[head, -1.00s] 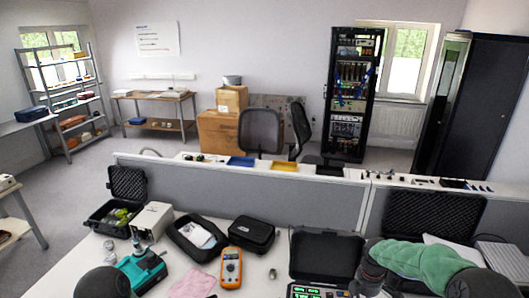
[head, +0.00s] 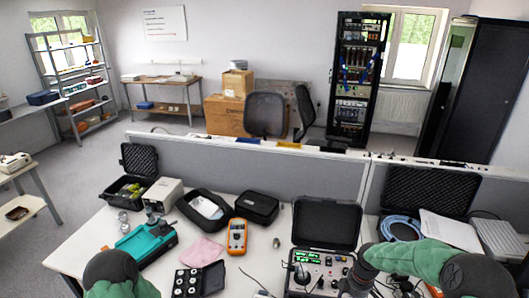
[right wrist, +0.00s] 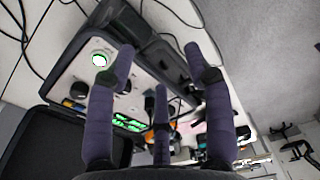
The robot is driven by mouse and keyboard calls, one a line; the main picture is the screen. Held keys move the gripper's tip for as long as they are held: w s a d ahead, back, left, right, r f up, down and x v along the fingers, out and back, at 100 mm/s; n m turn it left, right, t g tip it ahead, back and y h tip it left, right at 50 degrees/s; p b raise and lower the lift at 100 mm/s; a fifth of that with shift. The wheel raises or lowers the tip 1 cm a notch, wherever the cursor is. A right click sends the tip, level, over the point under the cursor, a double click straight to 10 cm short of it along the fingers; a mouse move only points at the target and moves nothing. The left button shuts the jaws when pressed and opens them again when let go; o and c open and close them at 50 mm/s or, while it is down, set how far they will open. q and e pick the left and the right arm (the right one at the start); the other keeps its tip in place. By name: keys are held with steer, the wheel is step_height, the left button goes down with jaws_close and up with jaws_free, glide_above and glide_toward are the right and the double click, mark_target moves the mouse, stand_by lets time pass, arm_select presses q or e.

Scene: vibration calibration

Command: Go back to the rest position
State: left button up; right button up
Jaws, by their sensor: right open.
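My right arm in its green sleeve (head: 425,262) reaches in from the right in the head view, its dark end beside the open calibrator case (head: 327,222). In the right wrist view my right gripper (right wrist: 155,68) has its fingers spread with nothing between them. The calibrator panel (right wrist: 122,103), with green displays and a round white-topped part, lies beyond the fingers; I see no touch. The panel (head: 322,266) also shows in the head view. Of my left arm only a green and black part (head: 112,272) shows at the bottom; its gripper is out of frame.
The desk holds an orange multimeter (head: 236,236), a teal device (head: 146,242), a pink cloth (head: 202,250), a small sensor case (head: 199,281) and black cases. A grey partition (head: 250,170) closes the desk's back. Cables lie around the calibrator. Bare desk (head: 85,240) shows at left.

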steer(key=s+a+f+m+y+b, duration=0.1)
steer(key=s+a+f+m+b, duration=0.25)
steer(key=s+a+f, duration=0.45)
steer(key=s+a+f+m+y+b, duration=0.2)
steer(key=s+a+f+m+b, duration=0.25)
steer(key=f, duration=0.65)
steer(key=s+a+f+m+b, duration=0.2)
steer(key=s+a+f+m, duration=0.4)
steer(key=s, duration=0.5)
steer(key=f+m, duration=0.1)
steer(key=m, duration=0.1)
steer(key=shift+m, duration=0.4)
steer(key=shift+d, duration=0.15)
